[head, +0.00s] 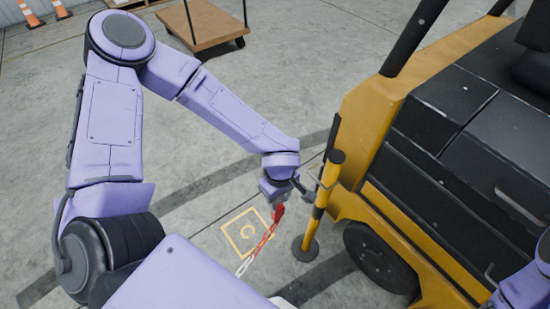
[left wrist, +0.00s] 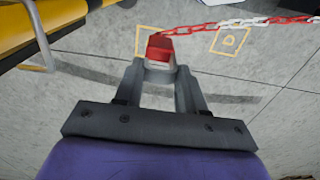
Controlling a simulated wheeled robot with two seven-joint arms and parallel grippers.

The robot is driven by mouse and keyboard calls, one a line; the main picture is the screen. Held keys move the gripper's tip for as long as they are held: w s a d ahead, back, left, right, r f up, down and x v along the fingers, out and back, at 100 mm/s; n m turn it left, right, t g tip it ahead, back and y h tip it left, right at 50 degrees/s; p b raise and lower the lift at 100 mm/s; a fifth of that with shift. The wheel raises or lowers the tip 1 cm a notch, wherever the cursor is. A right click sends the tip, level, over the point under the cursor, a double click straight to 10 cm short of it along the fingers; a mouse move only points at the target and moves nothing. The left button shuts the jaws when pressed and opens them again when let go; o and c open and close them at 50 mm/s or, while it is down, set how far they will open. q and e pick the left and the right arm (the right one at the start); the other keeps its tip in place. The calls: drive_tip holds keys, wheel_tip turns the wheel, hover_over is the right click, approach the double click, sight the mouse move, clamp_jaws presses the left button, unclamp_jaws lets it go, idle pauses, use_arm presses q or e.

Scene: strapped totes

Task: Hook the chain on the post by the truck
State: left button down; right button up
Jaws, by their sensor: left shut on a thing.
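My left gripper (head: 277,196) is shut on the red end piece (head: 279,212) of a red and white chain (head: 244,266). In the left wrist view the red end piece (left wrist: 160,47) sits between the fingertips, and the chain (left wrist: 245,22) runs off to the right. The yellow and black post (head: 318,210) stands upright on a round base, just right of the gripper in the head view. The end piece appears apart from the post. The yellow truck (head: 365,110) is right behind the post. My right gripper is not visible.
A yellow square marking (head: 247,233) lies on the floor beside the post. A flat wooden cart (head: 200,22) stands at the back, with orange cones (head: 31,13) at the far left. The concrete floor between is clear. The truck's wheel (head: 378,258) is close to the post.

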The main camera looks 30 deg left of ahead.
sight(316, 179)
use_arm(q)
drive_tip(key=w+d+b, duration=0.1)
drive_tip(key=w+b, duration=0.1)
drive_tip(key=w, duration=0.2)
drive_tip(key=w+d+b, duration=0.2)
drive_tip(key=w, duration=0.3)
drive_tip(key=w+d+b, duration=0.2)
drive_tip(key=w, duration=0.2)
drive_tip(key=shift+w+f, duration=0.1)
drive_tip(key=shift+w, duration=0.25)
drive_tip(key=shift+f+b, duration=0.6)
drive_tip(key=shift+f, duration=0.6)
